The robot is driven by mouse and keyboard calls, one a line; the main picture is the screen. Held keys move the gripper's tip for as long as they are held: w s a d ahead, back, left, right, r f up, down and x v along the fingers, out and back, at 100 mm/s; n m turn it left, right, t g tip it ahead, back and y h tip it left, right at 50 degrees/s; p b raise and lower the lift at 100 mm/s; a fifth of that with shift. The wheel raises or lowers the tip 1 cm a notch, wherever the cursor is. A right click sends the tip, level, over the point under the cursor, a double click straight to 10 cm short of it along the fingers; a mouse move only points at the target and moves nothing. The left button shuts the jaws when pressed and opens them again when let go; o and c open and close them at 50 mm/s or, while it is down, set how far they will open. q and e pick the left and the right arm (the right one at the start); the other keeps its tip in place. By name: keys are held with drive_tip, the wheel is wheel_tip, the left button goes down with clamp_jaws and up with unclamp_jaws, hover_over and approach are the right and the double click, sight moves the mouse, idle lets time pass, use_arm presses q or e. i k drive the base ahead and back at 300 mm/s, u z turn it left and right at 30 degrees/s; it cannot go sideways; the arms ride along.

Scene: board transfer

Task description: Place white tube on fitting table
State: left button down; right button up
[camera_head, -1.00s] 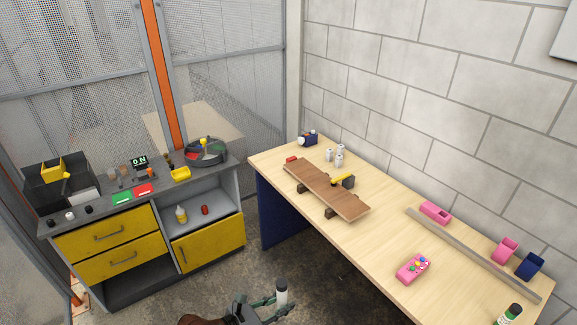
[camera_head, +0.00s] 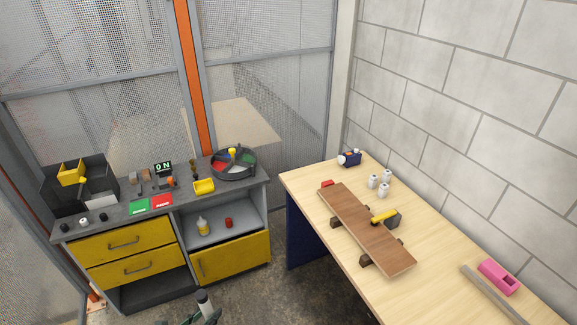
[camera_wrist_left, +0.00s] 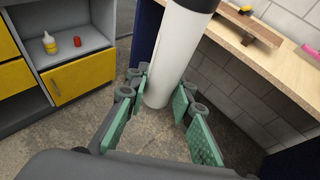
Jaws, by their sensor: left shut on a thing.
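The white tube (camera_wrist_left: 180,55) with a black cap end stands roughly upright between the green-padded fingers of my left gripper (camera_wrist_left: 155,98), which is shut on it. In the head view the tube's top (camera_head: 203,297) shows at the bottom edge, and my left gripper (camera_head: 203,316) is mostly cut off there. The tube is held over the floor, in front of the wooden table (camera_head: 445,250), and is not touching it. I cannot tell for certain whether this is the fitting table. My right gripper is not in view.
A brown board (camera_head: 365,230) on blocks, a yellow-handled hammer (camera_head: 385,216), several small white items (camera_head: 383,185) and a pink holder (camera_head: 500,277) are on the table. A grey workbench with yellow drawers (camera_head: 122,246) stands left.

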sight(334, 172)
drive_tip(key=u, duration=0.15)
drive_tip(key=i, duration=1.05)
drive_tip(key=z, duration=0.9)
drive_tip(key=i, duration=0.85)
drive_tip(key=z, duration=0.75)
